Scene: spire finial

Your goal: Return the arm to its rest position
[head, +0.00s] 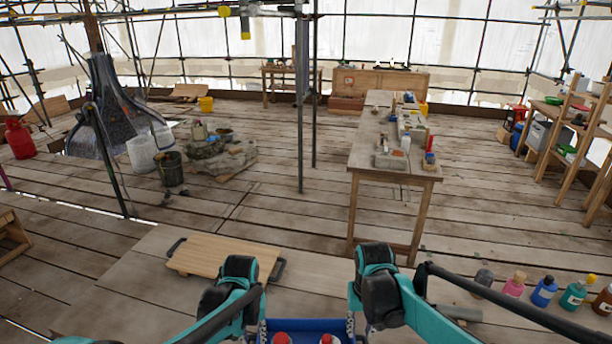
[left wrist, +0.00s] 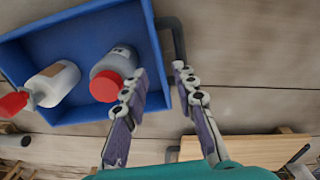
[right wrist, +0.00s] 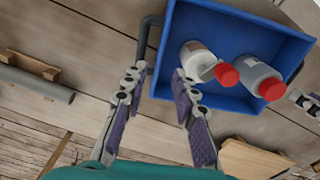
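A blue tray (head: 308,324) lies at the bottom of the head view, holding two bottles with red caps. One is a white bottle (left wrist: 58,82) and the other a grey bottle (left wrist: 118,62); both also show in the right wrist view, the white one (right wrist: 197,58) and the grey one (right wrist: 257,74). My left gripper (left wrist: 160,70) has its fingers apart at one dark tray handle (left wrist: 172,30). My right gripper (right wrist: 156,72) has its fingers apart at the opposite handle (right wrist: 149,28). Both grippers appear empty; contact with the handles is unclear.
Several bottles, including a blue one (head: 543,291), stand at the right. A grey cylinder (head: 461,313) lies near my right arm. A wooden workbench (head: 366,151) stands ahead; open plank floor lies around it.

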